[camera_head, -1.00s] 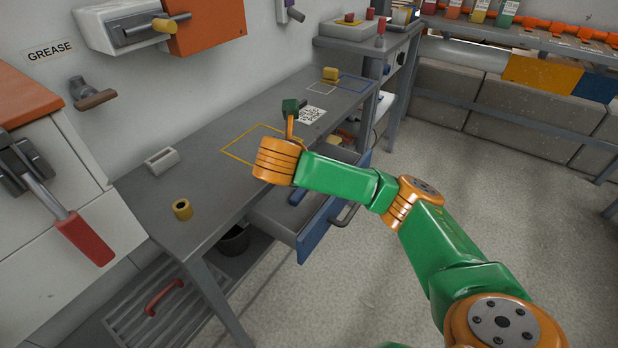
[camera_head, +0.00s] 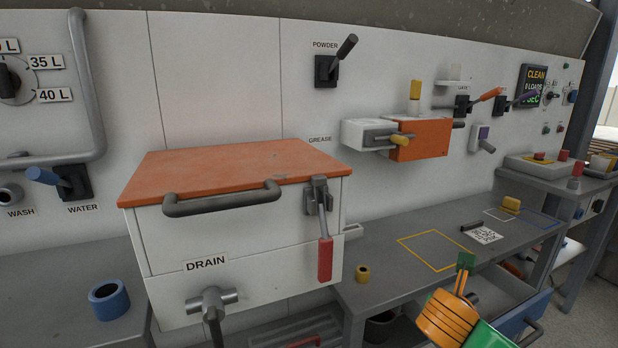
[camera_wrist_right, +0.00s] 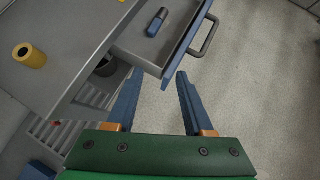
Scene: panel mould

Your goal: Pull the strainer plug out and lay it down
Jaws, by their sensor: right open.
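No part in view is marked as the strainer plug, and I cannot tell for sure which one it is. A grey T-shaped fitting (camera_head: 212,303) sits under the DRAIN label on the white box (camera_head: 243,268) in the head view; its lower end leaves the picture. My right gripper (camera_wrist_right: 160,73) is open and empty in the right wrist view, its two blue fingers apart over the floor beside the open drawer (camera_wrist_right: 180,55). In the head view, part of my right arm shows at the lower right, far from the T-shaped fitting. My left gripper is not in view.
The white box has an orange lid (camera_head: 235,170) and a red-handled lever (camera_head: 325,260). A blue ring (camera_head: 108,299) stands left of it. A yellow ring (camera_head: 363,272) stands on the grey bench. The open drawer holds a blue and dark object (camera_wrist_right: 157,22).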

